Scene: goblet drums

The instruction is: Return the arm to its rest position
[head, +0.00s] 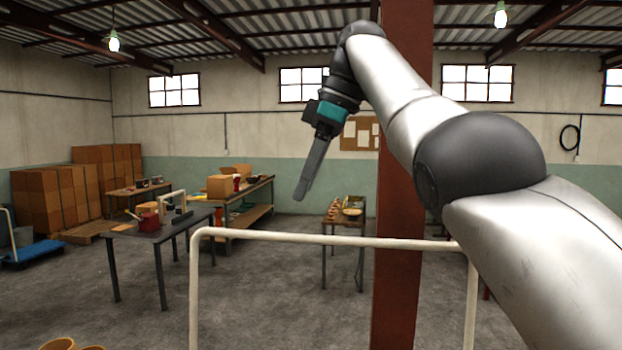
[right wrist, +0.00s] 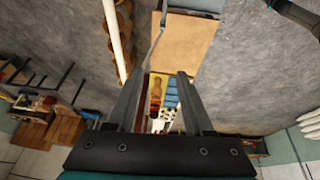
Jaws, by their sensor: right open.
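My right arm rises from the lower right of the head view and bends over at the top. Its right gripper (head: 300,194) hangs in the air, tilted down and to the left, above and behind the white rail. In the right wrist view the two dark fingers (right wrist: 155,80) stand apart with nothing held between them. Beyond the fingers lies a surface with an orange-brown object with dark and red bands (right wrist: 155,95), clear of them. My left gripper cannot be made out.
A white rail (head: 330,240) crosses the foreground. A red-brown column (head: 402,200) stands behind my arm. Work tables (head: 160,232) and stacked cartons (head: 50,195) are farther back. The space around the gripper looks clear.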

